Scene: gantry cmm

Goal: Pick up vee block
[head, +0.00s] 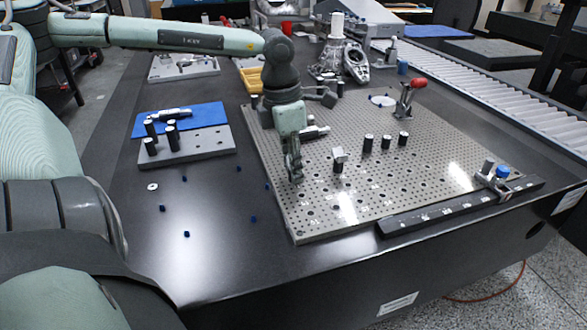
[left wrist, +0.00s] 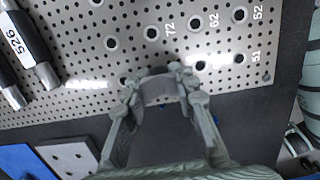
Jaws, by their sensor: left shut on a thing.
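The vee block appears as a small grey block (left wrist: 158,93) between the fingertips in the left wrist view. My left gripper (left wrist: 158,78) is shut on it. In the head view, my left gripper (head: 294,172) points down above the left part of the perforated plate (head: 320,205). The fingers mostly hide the block there, and its groove cannot be made out. My right gripper is not in view.
Another small grey piece (head: 339,155) sits on a dark post right of the gripper, with several black cylinders (head: 368,143) beyond. A red-handled clamp (head: 405,98) stands farther back. A grey plate (head: 205,144) with black posts lies left, near a blue mat (head: 208,114). Small blue pieces (head: 187,234) lie in front.

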